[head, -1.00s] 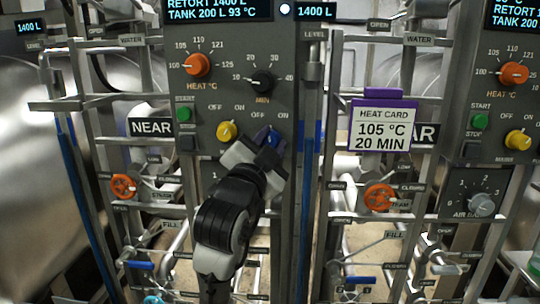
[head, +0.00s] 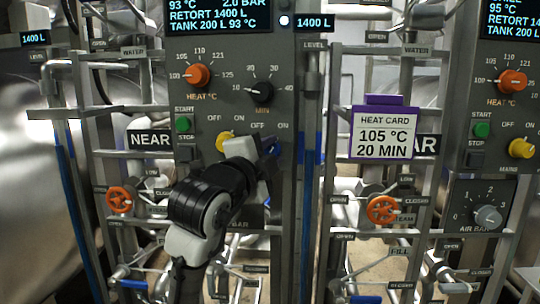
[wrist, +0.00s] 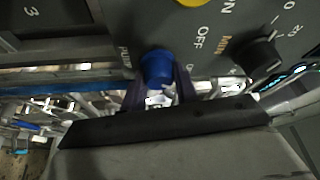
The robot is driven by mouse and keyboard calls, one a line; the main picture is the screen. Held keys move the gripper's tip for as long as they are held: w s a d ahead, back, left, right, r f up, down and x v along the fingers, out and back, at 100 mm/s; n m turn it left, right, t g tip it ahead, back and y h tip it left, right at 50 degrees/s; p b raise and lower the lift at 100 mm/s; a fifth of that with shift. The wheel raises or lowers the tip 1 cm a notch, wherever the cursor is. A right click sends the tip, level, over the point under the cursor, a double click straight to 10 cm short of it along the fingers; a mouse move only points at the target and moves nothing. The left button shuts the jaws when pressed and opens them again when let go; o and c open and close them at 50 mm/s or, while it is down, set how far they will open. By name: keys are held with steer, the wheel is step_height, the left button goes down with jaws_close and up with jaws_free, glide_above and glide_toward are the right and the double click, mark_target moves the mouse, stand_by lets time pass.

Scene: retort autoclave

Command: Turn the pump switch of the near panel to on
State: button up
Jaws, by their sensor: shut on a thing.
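The near panel (head: 240,65) is a grey box on the left with a NEAR label (head: 150,139) beside it. Its pump switch is a blue knob (head: 270,146) at the lower right, mostly hidden by my gripper (head: 266,157) in the head view. In the wrist view the blue knob (wrist: 157,66) sits between my dark fingertips (wrist: 159,85), which are closed on its sides. A PUMP label (wrist: 126,57) and an OFF mark (wrist: 200,37) show near it. I cannot tell which way the knob points.
A yellow knob (head: 224,141) sits just left of the blue one, close to my gripper. A black dial (head: 262,88) and an orange dial (head: 198,75) are above. Pipes and a heat card (head: 384,132) stand to the right, before another panel (head: 500,100).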

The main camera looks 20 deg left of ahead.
stand_by(0.3)
steer(key=o, duration=1)
steer(key=s+b, duration=0.1)
steer(key=s, duration=0.3)
steer(key=s+a+f+b, duration=0.1)
steer(key=s, duration=0.4)
steer(key=s+b, duration=0.2)
steer(key=s, duration=0.2)
steer(key=shift+s+a+f, duration=0.15)
steer(key=shift+s+a, duration=0.05)
steer(key=shift+s, duration=0.15)
